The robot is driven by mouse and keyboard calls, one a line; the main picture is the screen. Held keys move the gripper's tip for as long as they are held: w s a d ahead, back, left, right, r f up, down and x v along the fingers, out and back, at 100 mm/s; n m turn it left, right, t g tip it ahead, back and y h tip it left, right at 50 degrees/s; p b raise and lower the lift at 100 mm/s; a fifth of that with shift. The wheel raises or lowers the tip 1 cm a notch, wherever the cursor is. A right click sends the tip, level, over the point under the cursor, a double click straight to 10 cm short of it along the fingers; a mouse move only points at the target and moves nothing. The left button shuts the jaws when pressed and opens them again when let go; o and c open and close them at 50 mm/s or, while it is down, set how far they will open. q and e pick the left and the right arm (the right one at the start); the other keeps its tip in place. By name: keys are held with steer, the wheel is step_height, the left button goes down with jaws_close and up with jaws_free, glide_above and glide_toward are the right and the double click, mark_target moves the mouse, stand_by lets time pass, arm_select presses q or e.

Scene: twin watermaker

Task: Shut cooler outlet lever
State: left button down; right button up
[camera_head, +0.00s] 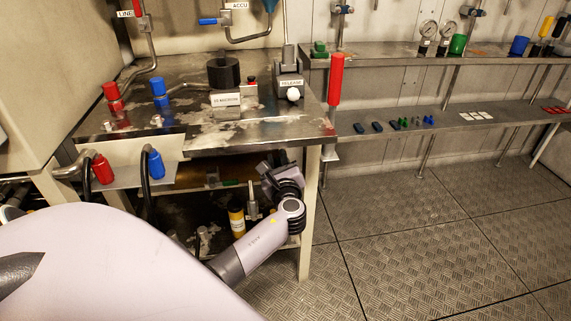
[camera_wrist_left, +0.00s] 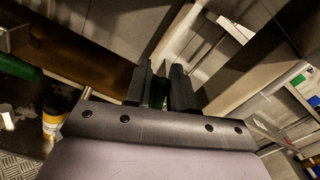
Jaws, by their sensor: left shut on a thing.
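My left gripper (camera_head: 268,172) is under the bench top, beside the bench's front right leg. In the left wrist view its two dark fingers (camera_wrist_left: 161,90) are close together, with a dark green piece (camera_wrist_left: 160,97) between them. This looks like a lever grip, but most of it is hidden by the fingers. No label for the cooler outlet lever is readable, so I cannot tell its angle. In the head view my wrist covers the held part. My right gripper is not in view.
The metal bench (camera_head: 230,130) overhangs my gripper, and its leg (camera_head: 308,215) stands close on the right. A red handle (camera_head: 335,80) rises at the bench corner. The floor (camera_head: 430,230) on the right is clear.

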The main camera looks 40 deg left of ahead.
arm_select(q)
steer(key=shift+s+a+f+n+b, duration=0.2)
steer(key=shift+s+f+n+b, duration=0.15)
steer(key=shift+n, duration=0.35)
step_height(320, 180, down, 5)
steer(key=s+a+n+b, duration=0.2)
steer(key=n+b, duration=0.8)
steer(key=n, duration=0.2)
steer(key=shift+s+b, duration=0.2)
steer(key=shift+b, duration=0.15)
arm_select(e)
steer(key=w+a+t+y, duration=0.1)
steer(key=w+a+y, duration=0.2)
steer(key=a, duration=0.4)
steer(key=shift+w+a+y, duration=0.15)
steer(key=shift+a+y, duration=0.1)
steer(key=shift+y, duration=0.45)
arm_select(q)
steer(key=shift+f, duration=0.1)
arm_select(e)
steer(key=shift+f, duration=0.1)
arm_select(q)
steer(key=c, duration=1)
jaws_free()
steer(key=shift+c, duration=0.2)
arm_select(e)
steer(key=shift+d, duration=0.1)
